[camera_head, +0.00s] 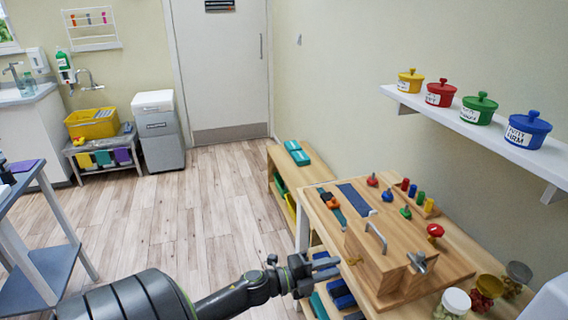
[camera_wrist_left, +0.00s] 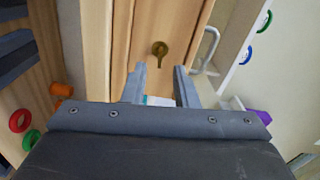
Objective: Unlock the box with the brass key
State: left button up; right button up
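The wooden box (camera_head: 385,240) stands on the wooden bench, with a metal handle on it and a metal fitting (camera_head: 418,262) at its near right. A small brass piece (camera_head: 353,261) shows on its left side. In the left wrist view the brass key (camera_wrist_left: 160,50) shows against a wooden face, round end up; I cannot tell if it sits in a keyhole. My left gripper (camera_head: 327,267) is left of the box. In the wrist view its fingers (camera_wrist_left: 161,86) are apart and empty, short of the key. My right gripper is not in view.
Coloured knobs and pegs (camera_head: 405,212) sit on the board behind the box. Lidded jars (camera_head: 454,303) stand at the near right. A wall shelf (camera_head: 480,122) with several coloured pots overhangs the bench. The floor (camera_head: 200,225) to the left is clear.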

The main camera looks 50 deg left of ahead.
pick_arm(q)
jog(key=b+v, duration=0.1)
jog(key=v, duration=1.2)
jog(key=shift+f, duration=0.15)
jog(key=s+a+f+n+g+y, duration=0.1)
jog(key=a+f+n+y, duration=0.25)
jog(key=f, duration=0.35)
jog(key=a+f+n+g+y, duration=0.1)
jog(key=a+f+n+y, duration=0.25)
jog(key=f, duration=0.35)
jog(key=s+f+n+g+y, duration=0.15)
jog(key=s+f+n, duration=0.25)
jog(key=f, duration=0.4)
jog(key=s+f+n+g+y, duration=0.1)
jog(key=s+f+n+g, duration=0.25)
jog(key=f, duration=0.55)
jog(key=s+d+f+n+g+h, duration=0.1)
jog(key=s+d+f+n+g, duration=0.6)
jog(key=s+d+f, duration=0.9)
jog(key=s+f+g, duration=0.1)
jog(key=s, duration=0.3)
jog(key=shift+d+h, duration=0.2)
jog(key=shift+h, duration=0.15)
